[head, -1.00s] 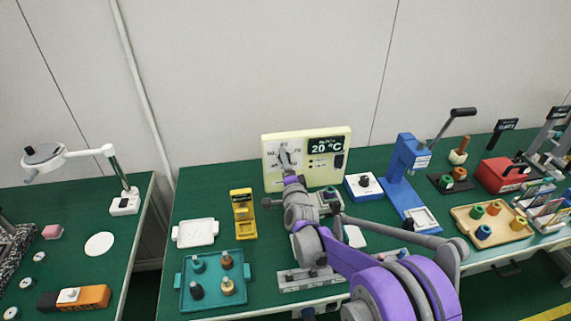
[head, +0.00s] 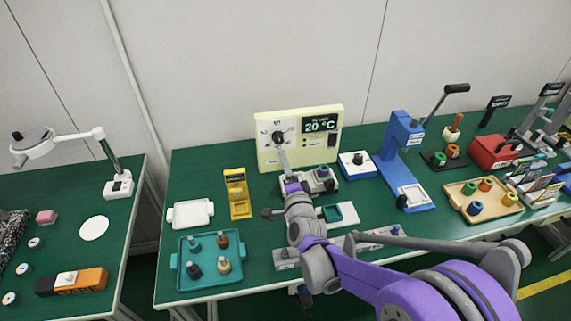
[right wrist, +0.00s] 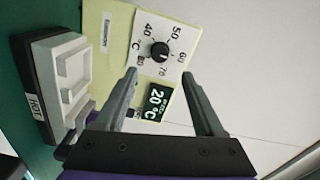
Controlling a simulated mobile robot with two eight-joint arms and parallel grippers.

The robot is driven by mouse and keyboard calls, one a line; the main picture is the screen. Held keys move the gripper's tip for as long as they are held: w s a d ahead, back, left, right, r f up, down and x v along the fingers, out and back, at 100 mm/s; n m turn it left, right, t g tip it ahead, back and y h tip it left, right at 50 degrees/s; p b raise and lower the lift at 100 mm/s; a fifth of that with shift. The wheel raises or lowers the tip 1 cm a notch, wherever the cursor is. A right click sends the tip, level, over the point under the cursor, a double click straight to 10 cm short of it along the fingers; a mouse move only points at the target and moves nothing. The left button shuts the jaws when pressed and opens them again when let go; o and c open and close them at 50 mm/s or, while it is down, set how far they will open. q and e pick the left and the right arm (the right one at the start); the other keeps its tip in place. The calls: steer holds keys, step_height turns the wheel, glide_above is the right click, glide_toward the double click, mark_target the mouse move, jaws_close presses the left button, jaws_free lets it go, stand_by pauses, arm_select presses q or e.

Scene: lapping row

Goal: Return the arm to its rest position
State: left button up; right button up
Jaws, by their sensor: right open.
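My right arm, purple and grey, reaches from the lower right of the head view over the green bench. My right gripper (head: 282,158) is in front of the cream control panel (head: 265,154), just below its black dial (head: 278,138). In the right wrist view the gripper (right wrist: 160,82) has its two fingers apart with nothing between them. The panel's dial (right wrist: 160,51) shows beyond the fingertips, and its display (right wrist: 155,101) reads 20 °C. My left gripper is not in view.
A teal tray (head: 205,284) with several pegs, a white tray (head: 190,225) and a yellow stand (head: 237,193) lie left of the arm. A blue press (head: 400,150) and a wooden tray (head: 483,216) stand to the right. A white-topped block (right wrist: 62,80) marked HOT sits beside the panel.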

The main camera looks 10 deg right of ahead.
steer(key=s+d+n+g+p, duration=0.2)
steer(key=s+n+g+p, duration=0.2)
steer(key=s, duration=1.2)
steer(key=s+d+n+g+p, duration=0.2)
steer(key=s+n+g+p, duration=0.3)
steer(key=s, duration=1.2)
steer(key=n+g, duration=0.3)
steer(key=n, duration=0.3)
steer(key=shift+s+r+n+g, duration=0.2)
steer(key=shift+s+n+g, duration=0.1)
steer(key=shift+n, duration=0.1)
steer(key=shift+d, duration=0.1)
steer(key=shift+c, duration=0.3)
